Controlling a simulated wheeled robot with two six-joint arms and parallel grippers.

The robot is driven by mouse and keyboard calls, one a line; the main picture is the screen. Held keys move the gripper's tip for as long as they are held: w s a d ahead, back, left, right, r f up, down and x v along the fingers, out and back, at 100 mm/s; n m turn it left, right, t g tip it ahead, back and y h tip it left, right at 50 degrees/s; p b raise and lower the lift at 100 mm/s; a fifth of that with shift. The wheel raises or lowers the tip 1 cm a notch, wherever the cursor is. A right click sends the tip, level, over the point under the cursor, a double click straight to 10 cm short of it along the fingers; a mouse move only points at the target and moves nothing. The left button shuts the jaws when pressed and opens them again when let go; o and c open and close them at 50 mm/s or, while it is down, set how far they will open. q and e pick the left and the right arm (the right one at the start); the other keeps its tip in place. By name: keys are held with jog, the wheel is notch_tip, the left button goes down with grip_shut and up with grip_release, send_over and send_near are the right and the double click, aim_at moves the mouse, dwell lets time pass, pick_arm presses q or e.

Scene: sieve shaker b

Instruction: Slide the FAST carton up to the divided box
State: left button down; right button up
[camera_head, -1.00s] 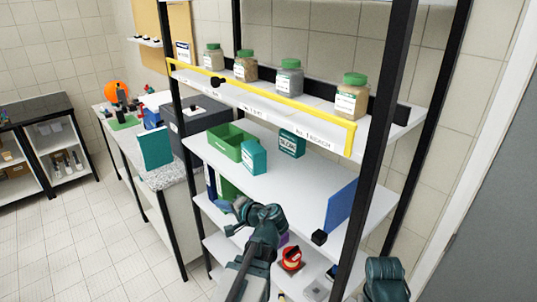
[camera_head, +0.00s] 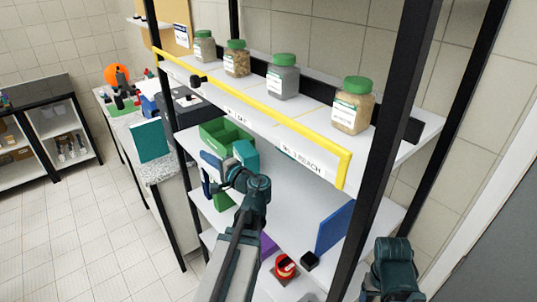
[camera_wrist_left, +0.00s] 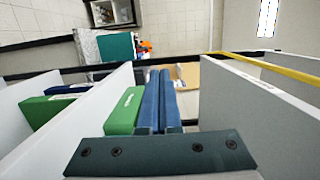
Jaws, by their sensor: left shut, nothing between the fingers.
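A teal carton (camera_head: 245,153) stands on the middle shelf, just right of the green divided box (camera_head: 212,133); its lower part is hidden by my left wrist and its label cannot be read. My left gripper (camera_head: 210,165) is shut and empty, reaching in over the front of the middle shelf, in front of the green box. In the left wrist view the two blue fingers (camera_wrist_left: 157,100) lie together beside the green box (camera_wrist_left: 126,112), and no carton shows. Contact cannot be told.
The upper shelf's yellow rail (camera_head: 250,110) runs above my left arm. Jars with green lids, such as the right one (camera_head: 353,105), stand on that shelf. A blue panel (camera_head: 334,228) stands at the right of the middle shelf. A black post (camera_head: 385,150) rises at right.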

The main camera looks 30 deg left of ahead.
pick_arm(q)
send_over(258, 161)
jog(key=w, duration=0.6)
jog(key=f+b, duration=0.6)
jog(key=b, duration=0.1)
jog(key=f+b, duration=0.3)
jog(key=f, duration=0.1)
jog(key=shift+s+a+f, duration=0.1)
jog(key=shift+s+a, duration=0.3)
jog(key=shift+s, duration=0.2)
jog(key=shift+s+a, duration=0.15)
jog(key=shift+s+a, duration=0.35)
jog(key=shift+s, duration=0.45)
jog(key=shift+w, duration=0.1)
jog(key=shift+w, duration=0.1)
